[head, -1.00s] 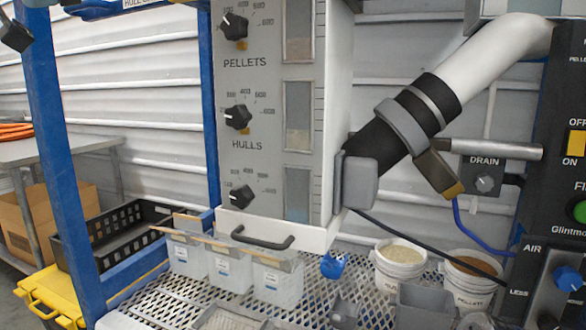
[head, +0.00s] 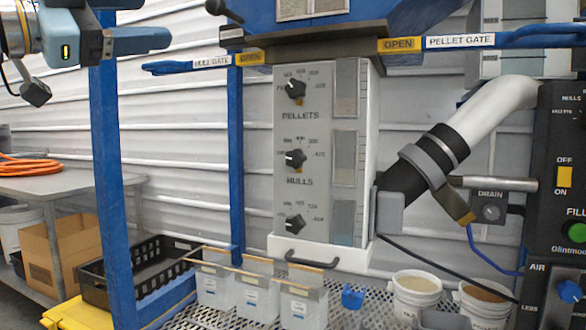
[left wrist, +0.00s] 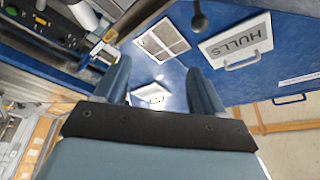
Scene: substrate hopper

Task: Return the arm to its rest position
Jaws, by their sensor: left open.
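My left arm comes in at the upper left of the head view. Its light-blue gripper (head: 140,41) is raised in the air, left of the blue hopper and in front of the white wall, apart from everything. In the left wrist view my left gripper (left wrist: 162,82) has its two fingers spread, with nothing between them. Past the fingers is a blue surface with a HULLS label (left wrist: 236,40) and a grille. My right gripper is in neither view.
A blue post (head: 108,190) stands below my left gripper. Two gate bars, with yellow OPEN tags, cross the hopper; the hull gate handle (head: 172,67) is near my gripper. The dial panel (head: 318,225), clear bins (head: 257,293) and two buckets (head: 416,297) stand lower.

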